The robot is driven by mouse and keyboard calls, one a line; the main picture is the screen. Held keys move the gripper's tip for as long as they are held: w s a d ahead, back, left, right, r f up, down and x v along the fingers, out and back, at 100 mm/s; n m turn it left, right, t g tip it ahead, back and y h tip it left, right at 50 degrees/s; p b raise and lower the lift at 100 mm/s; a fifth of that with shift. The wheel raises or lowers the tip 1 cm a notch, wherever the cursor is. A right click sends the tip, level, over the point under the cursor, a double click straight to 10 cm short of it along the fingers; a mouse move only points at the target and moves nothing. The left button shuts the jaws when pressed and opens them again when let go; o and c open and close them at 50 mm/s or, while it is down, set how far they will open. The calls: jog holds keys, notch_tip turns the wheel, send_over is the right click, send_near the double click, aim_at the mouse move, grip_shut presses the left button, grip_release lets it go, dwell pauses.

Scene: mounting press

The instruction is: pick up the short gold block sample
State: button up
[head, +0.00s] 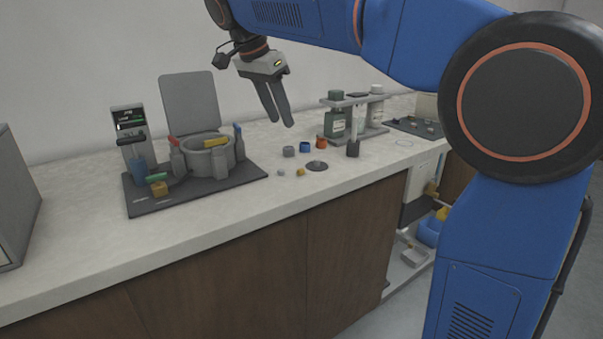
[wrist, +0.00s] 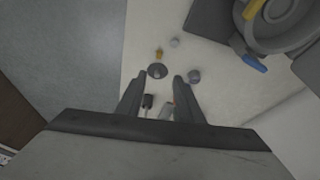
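A small gold block (head: 300,172) sits on the pale counter near its front edge, beside a dark round disc (head: 317,166). The gold block also shows in the wrist view (wrist: 159,53), just beyond the disc (wrist: 157,71). A second gold block (head: 159,188) stands on the dark mat by the press, with a green piece above it. I cannot tell for sure which one the task names. My gripper (head: 282,122) points down above the counter, behind the small gold block. In the wrist view its fingers (wrist: 159,77) are apart with nothing held between them.
The press with its round grey chamber (head: 208,157) stands at left on a dark mat (head: 245,176). A rack with a green bottle (head: 335,122) stands at right. The counter's front strip is mostly clear.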

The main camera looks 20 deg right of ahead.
send_near(300, 170)
jog(key=shift+w+d+f, duration=0.25)
jog(key=shift+d+f, duration=0.05)
jog(key=shift+f, duration=0.2)
jog(key=shift+w+d+f, duration=0.25)
jog(key=shift+d+f, duration=0.05)
jog(key=shift+f, duration=0.2)
jog(key=shift+s+x, duration=0.1)
jog(key=shift+x, duration=1.2)
jog(key=shift+s+x, duration=0.15)
jog(key=shift+x, duration=1.15)
jog(key=shift+a+f, duration=0.1)
jog(key=shift+a, duration=0.1)
grip_shut()
